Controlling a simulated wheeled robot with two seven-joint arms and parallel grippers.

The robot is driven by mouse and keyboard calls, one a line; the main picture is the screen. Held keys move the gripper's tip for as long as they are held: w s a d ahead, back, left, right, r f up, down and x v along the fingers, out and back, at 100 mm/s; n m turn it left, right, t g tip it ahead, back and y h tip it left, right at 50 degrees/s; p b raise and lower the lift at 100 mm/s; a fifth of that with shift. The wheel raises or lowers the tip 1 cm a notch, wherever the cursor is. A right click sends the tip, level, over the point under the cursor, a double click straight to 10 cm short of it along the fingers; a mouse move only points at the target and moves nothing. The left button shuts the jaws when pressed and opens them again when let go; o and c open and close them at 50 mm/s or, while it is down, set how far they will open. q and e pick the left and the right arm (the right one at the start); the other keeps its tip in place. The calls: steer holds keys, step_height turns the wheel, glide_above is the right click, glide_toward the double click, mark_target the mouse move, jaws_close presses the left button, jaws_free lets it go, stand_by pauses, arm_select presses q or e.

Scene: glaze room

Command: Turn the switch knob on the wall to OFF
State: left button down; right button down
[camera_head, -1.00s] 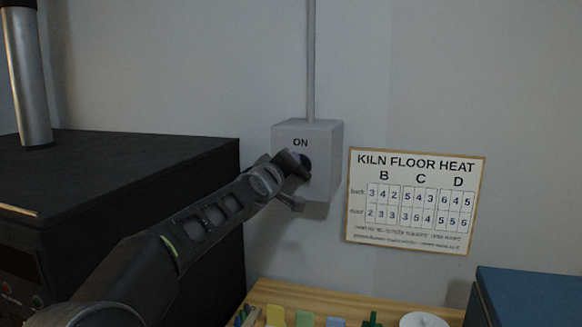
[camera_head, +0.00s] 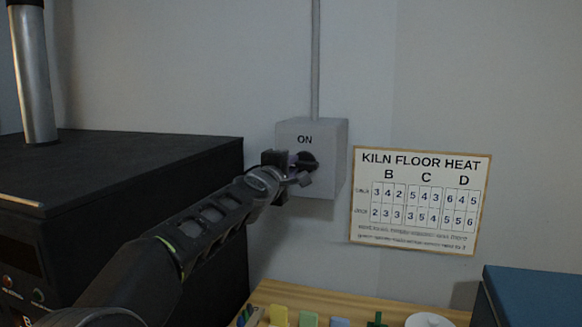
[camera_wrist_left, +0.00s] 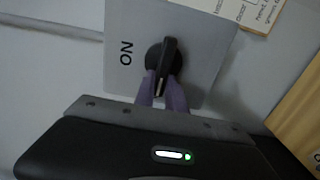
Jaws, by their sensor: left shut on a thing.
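A grey switch box (camera_head: 333,165) is fixed to the wall, with "ON" printed near the top of its front face. Its black round knob (camera_head: 311,160) is partly hidden behind my left gripper (camera_head: 299,168) in the head view. In the left wrist view the knob (camera_wrist_left: 166,62) shows a raised black bar across a dark disc on the box (camera_wrist_left: 205,50). The purple fingers of my left gripper (camera_wrist_left: 162,92) are shut on the near end of that bar. No OFF label is visible. My right gripper is not in view.
A conduit (camera_head: 316,60) runs up from the box. A framed "KILN FLOOR HEAT" sign (camera_head: 421,200) hangs to its right. A black kiln-like block (camera_head: 120,175) stands left, near my arm. A wooden shelf (camera_head: 360,303) with small coloured pieces lies below.

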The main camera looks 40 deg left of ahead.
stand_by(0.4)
arm_select(q)
steer(key=c, duration=1.4)
jaws_free()
steer(key=v, duration=0.7)
steer(key=shift+s+d, duration=0.15)
steer(key=shift+s, duration=0.25)
steer(key=shift+f, duration=0.1)
